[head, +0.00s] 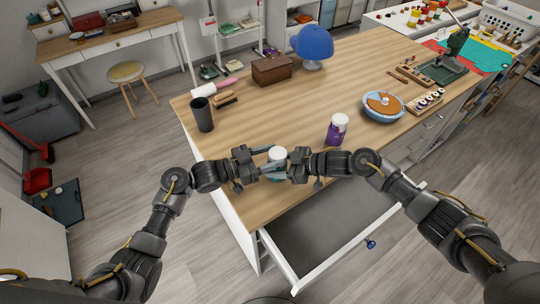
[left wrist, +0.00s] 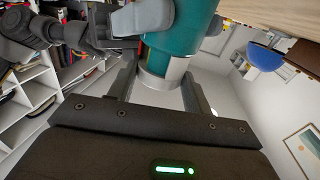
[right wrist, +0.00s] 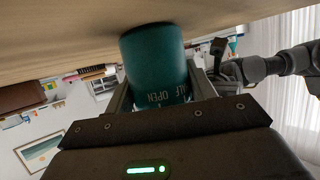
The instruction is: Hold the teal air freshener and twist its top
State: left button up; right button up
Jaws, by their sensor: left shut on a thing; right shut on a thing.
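The teal air freshener (head: 278,153) stands near the front edge of the wooden table, its pale top showing and its body mostly hidden by my grippers. My left gripper (head: 270,169) reaches it from the left and is shut on it. In the left wrist view its fingers flank a pale band beside the teal body (left wrist: 181,32). My right gripper (head: 292,165) reaches it from the right and is shut on it. In the right wrist view the teal body (right wrist: 153,60) sits between the fingers, with lettering ending in "OPEN". Exact finger contact is hard to see.
A purple jar (head: 336,131) stands close to the right of my grippers. A black cup (head: 202,115) is at the left edge of the table (head: 255,120), a blue bowl (head: 370,113) further right. An open drawer (head: 325,230) juts out below the front edge. The table middle is clear.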

pick_arm(q)
jog(key=shift+s+d+n+t+y, duration=0.1)
jog(key=shift+s+n+t+y, duration=0.15)
jog(key=shift+n+t+y, duration=0.65)
pick_arm(e)
jog(key=shift+s, duration=0.1)
pick_arm(q)
jog(key=shift+h, duration=0.3)
jog(key=o, duration=1)
jog(key=shift+w, duration=0.1)
jog(key=v, duration=1.2)
jog(key=shift+f, duration=0.1)
pick_arm(e)
jog(key=o, duration=1.2)
jog(key=shift+c, duration=0.2)
